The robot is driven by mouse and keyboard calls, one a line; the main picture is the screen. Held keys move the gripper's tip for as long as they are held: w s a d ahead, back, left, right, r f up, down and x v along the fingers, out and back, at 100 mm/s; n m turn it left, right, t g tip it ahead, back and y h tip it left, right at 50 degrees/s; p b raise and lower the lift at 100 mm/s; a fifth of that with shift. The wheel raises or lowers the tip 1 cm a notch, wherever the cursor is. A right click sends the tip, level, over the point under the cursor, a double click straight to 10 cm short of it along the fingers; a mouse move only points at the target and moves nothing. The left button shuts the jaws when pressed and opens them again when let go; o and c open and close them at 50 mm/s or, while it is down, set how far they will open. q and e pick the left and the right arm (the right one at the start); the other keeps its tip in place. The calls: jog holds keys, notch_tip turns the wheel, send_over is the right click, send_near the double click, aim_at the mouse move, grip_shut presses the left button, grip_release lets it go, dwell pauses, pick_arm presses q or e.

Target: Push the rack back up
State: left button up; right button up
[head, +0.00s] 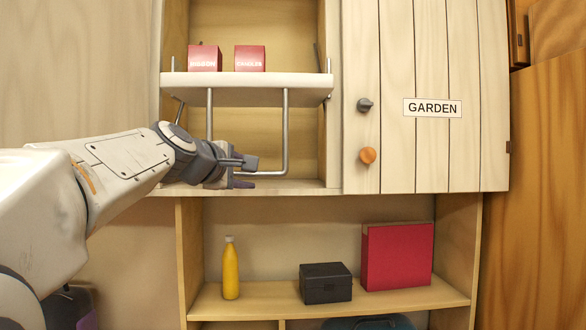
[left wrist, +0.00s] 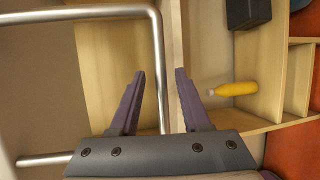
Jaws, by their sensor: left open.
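The rack is a white pull-down shelf (head: 245,85) inside the open upper cabinet. A grey metal U-shaped handle bar (head: 286,130) hangs below it, and the bar also shows in the left wrist view (left wrist: 156,45). Two small red boxes (head: 205,58) (head: 250,58) stand on the shelf. My left gripper (head: 250,172) is at the lower bar of the handle. In the left wrist view its open fingers (left wrist: 160,75) lie on either side of the bar. Whether they touch it I cannot tell. My right gripper is not in view.
A door labelled GARDEN (head: 433,150) with a grey knob and an orange knob is to the right. On the lower shelf (head: 275,300) stand a yellow bottle (head: 231,270), a black box (head: 326,284) and a red box (head: 397,257). The cabinet floor edge lies close under my gripper.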

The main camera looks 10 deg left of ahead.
pick_arm(q)
jog(key=shift+w+d+f, duration=0.1)
jog(key=shift+w, duration=0.35)
grip_shut()
dwell(1.1)
